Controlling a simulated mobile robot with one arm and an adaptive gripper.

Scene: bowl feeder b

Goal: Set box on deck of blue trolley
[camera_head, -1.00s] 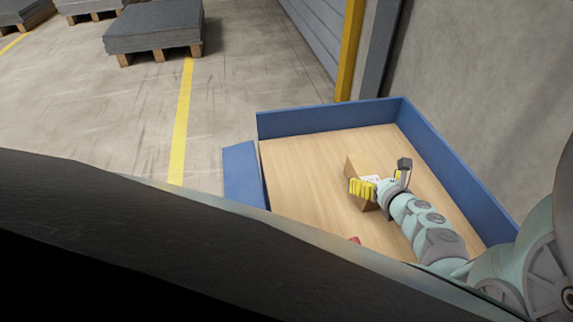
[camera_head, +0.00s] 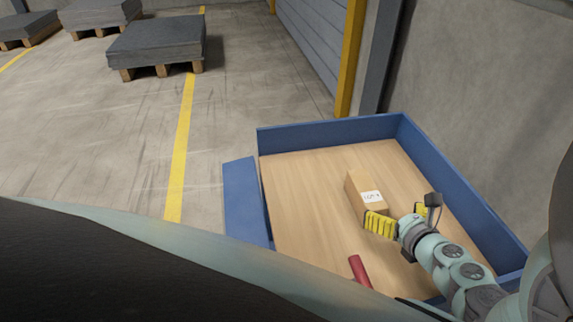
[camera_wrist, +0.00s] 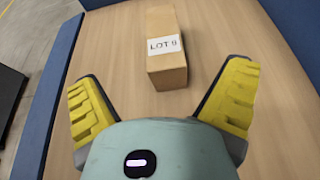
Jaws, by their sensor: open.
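The box (camera_head: 357,186) is a brown cardboard carton with a white label. It lies on the wooden deck (camera_head: 305,215) of the blue trolley (camera_head: 330,133), inside the raised blue sides. In the wrist view the box (camera_wrist: 168,68) shows its "LOT 9" label, and bare deck (camera_wrist: 115,50) lies around it. My gripper (camera_head: 382,222), with yellow ribbed fingers, is just in front of the box at its near end. In the wrist view my gripper (camera_wrist: 162,100) is open, its fingers spread wide on either side, with a gap to the box.
A red cylindrical object (camera_head: 360,270) shows at the trolley's near side, partly hidden by my body. A concrete wall (camera_head: 480,100) stands close on the right. Loaded pallets (camera_head: 155,45) stand far left. The floor (camera_head: 100,130) left of the trolley is clear.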

